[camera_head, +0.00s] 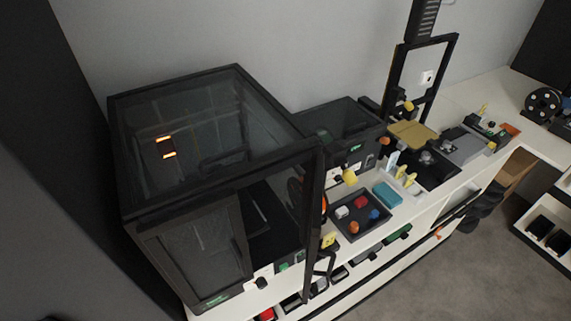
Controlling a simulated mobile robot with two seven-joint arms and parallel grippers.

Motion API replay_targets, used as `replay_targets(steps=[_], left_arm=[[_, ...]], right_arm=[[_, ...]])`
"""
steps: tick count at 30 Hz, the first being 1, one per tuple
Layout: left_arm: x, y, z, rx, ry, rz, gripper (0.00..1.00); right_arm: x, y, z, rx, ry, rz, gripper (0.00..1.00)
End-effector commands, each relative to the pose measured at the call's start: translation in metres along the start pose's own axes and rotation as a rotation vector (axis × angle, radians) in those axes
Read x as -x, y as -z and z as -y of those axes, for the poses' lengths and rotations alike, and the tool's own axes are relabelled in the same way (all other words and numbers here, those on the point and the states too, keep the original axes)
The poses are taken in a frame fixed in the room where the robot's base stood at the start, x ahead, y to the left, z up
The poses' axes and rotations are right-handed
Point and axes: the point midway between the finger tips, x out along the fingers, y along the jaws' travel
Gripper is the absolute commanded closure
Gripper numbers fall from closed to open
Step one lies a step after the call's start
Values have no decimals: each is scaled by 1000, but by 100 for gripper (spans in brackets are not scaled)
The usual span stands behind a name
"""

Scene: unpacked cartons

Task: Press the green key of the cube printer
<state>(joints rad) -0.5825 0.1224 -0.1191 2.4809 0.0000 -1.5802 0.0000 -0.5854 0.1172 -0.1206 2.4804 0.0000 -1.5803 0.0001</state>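A large box-shaped printer (180,214) with a dark frame and smoky clear panels stands at the left of the bench. Its front door frame (314,200) stands out toward the right. Small green marks (283,267) show low on its front edge, near a black knob on a white plate (262,281). A smaller dark boxed machine (342,130) behind it also has a green patch (355,148) on its front. I cannot tell for certain which green spot is the key. Neither of my grippers is in view.
A dark tray (343,229) with small coloured pieces and a teal block (387,195) lie on the white bench. An open-frame printer (412,132) stands farther back. Shelves with bins run below the bench edge. Grey floor (440,275) is free at the lower right.

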Motion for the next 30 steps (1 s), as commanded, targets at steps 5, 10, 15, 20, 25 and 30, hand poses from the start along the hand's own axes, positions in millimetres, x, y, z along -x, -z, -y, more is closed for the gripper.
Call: replay_targets(steps=[5, 10, 15, 20, 25, 30], left_arm=[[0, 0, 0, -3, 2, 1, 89], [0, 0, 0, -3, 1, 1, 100], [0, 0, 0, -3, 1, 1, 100], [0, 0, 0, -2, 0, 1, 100], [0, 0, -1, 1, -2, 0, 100], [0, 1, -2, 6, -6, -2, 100]], right_arm=[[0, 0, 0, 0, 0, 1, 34], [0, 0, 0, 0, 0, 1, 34], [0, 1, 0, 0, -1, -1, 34], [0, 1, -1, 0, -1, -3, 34], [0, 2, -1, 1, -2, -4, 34], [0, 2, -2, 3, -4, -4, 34]])
